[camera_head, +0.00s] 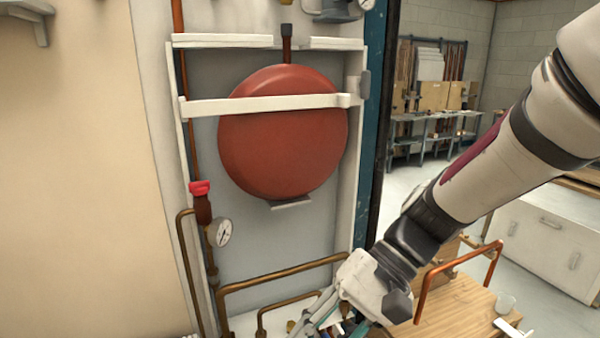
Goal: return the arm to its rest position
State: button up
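My arm comes in from the upper right and slopes down to the left, with dark joints near its lower end. My gripper (322,318) is low in the picture, just right of centre, in front of the lower pipes. Its grey fingers point down and left towards the bottom edge. Their tips are small and mixed with several small things behind them, so I cannot tell whether they are open or hold anything.
A red round tank (283,135) sits in a white frame behind a white bar (260,105). Left are a red-topped valve (201,200), a gauge (219,232) and copper pipes (285,271). A wooden table (455,305) with a bent copper pipe (424,290) and cup (506,304) is lower right.

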jog(key=s+d+r+t+h, duration=0.3)
jog(key=d+t+h, duration=0.1)
jog(key=d, duration=0.4)
jog(key=s+d+r+n+t+h+p, duration=0.1)
jog(key=s+d+r+t+h, duration=0.2)
jog(key=d, duration=0.6)
jog(key=shift+s+d+r+t+h, duration=0.25)
jog(key=shift+s+r+t+h, duration=0.1)
jog(key=shift+r+t+h, duration=0.4)
jog(key=shift+f, duration=0.1)
